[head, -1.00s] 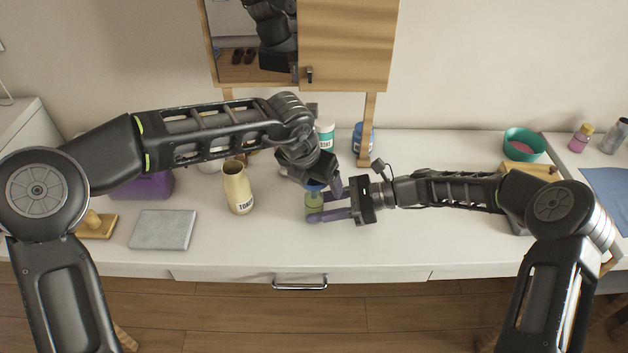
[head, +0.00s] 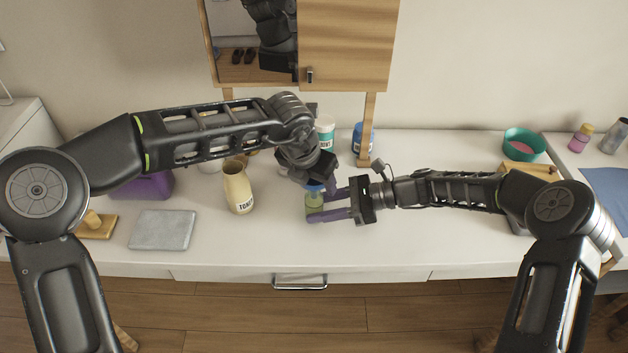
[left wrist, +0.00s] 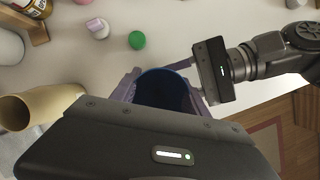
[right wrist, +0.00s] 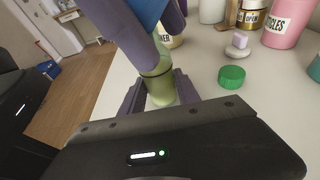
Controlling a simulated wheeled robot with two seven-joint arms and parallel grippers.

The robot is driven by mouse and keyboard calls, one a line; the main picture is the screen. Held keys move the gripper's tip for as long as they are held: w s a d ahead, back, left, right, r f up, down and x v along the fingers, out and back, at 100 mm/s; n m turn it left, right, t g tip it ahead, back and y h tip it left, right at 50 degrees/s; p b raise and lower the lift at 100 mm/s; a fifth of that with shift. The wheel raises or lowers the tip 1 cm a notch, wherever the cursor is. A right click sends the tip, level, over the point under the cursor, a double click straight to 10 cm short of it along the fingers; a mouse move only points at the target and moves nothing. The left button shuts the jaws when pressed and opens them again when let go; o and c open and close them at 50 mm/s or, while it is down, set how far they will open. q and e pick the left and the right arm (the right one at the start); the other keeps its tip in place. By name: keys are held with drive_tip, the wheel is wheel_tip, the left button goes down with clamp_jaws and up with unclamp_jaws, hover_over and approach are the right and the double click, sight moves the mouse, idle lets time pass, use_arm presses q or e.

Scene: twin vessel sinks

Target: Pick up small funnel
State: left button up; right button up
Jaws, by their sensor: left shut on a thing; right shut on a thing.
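The small blue funnel (head: 316,188) is between the fingers of my left gripper (head: 318,184), which is shut on it. The funnel's dark blue bowl (left wrist: 166,92) opens toward the left wrist camera. My right gripper (head: 326,204) is shut on a translucent green bottle (head: 314,201), which stands upright directly below the funnel. In the right wrist view the funnel (right wrist: 146,12) shows above the bottle (right wrist: 160,86), partly covered by purple fingers. I cannot tell whether its spout is inside the bottle's neck.
A green cap (right wrist: 232,77) lies near the green bottle. A blue jar (head: 363,138) stands behind. The counter's front strip (head: 400,248) is clear.

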use_arm(q)
drive_tip(key=shift+r, duration=0.15)
wheel_tip(320, 180, up, 10)
drive_tip(key=shift+f, duration=0.2)
idle(0.9)
idle(0.5)
use_arm(e)
drive_tip(key=o, duration=1)
drive_tip(key=shift+o, duration=0.2)
drive_tip(key=shift+d, duration=0.1)
drive_tip(key=v, duration=1.2)
